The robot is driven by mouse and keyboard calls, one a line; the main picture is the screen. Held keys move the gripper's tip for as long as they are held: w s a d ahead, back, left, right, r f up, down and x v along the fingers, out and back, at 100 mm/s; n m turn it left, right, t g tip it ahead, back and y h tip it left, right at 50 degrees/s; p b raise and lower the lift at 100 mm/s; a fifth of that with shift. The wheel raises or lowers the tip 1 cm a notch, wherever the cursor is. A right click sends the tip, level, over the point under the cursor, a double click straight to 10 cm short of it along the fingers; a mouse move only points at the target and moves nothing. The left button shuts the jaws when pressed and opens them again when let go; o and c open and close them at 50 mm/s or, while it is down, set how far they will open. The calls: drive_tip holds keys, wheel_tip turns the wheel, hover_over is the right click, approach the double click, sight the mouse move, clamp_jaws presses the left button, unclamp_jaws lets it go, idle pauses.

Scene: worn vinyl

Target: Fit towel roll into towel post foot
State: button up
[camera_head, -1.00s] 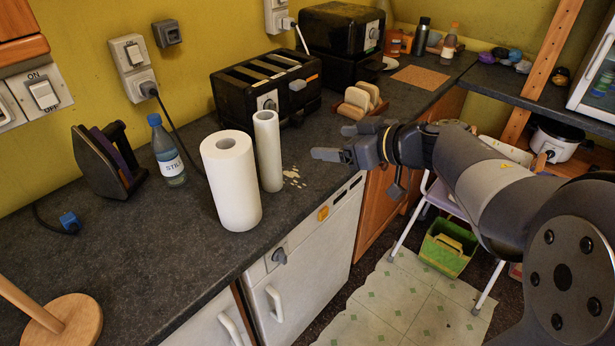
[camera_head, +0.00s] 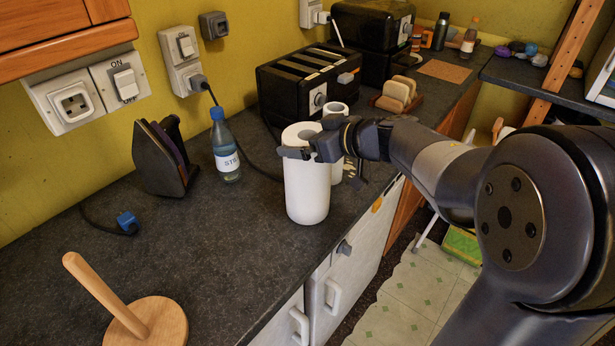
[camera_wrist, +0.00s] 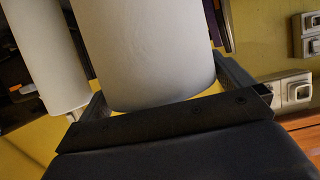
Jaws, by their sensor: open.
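The thick white towel roll (camera_head: 308,195) stands upright on the dark worktop. My gripper (camera_head: 300,152) is at its upper part, with the jaws open. In the wrist view the same roll (camera_wrist: 150,50) lies between the two spread fingers (camera_wrist: 165,90). Whether a finger touches it I cannot tell. A thinner white roll (camera_head: 338,110) stands just behind, partly hidden by my gripper; it also shows at the left of the wrist view (camera_wrist: 45,55). The wooden towel post foot (camera_head: 165,322), a round base with a slanting-looking dowel, is at the lower left.
An iron (camera_head: 162,158), a blue-capped bottle (camera_head: 224,148) and a blue plug (camera_head: 127,222) stand or lie along the wall. A black toaster (camera_head: 305,85) and a toast rack (camera_head: 398,95) are behind the rolls. The worktop between roll and post foot is clear.

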drive_tip(key=shift+w, duration=0.1)
drive_tip(key=c, duration=1.3)
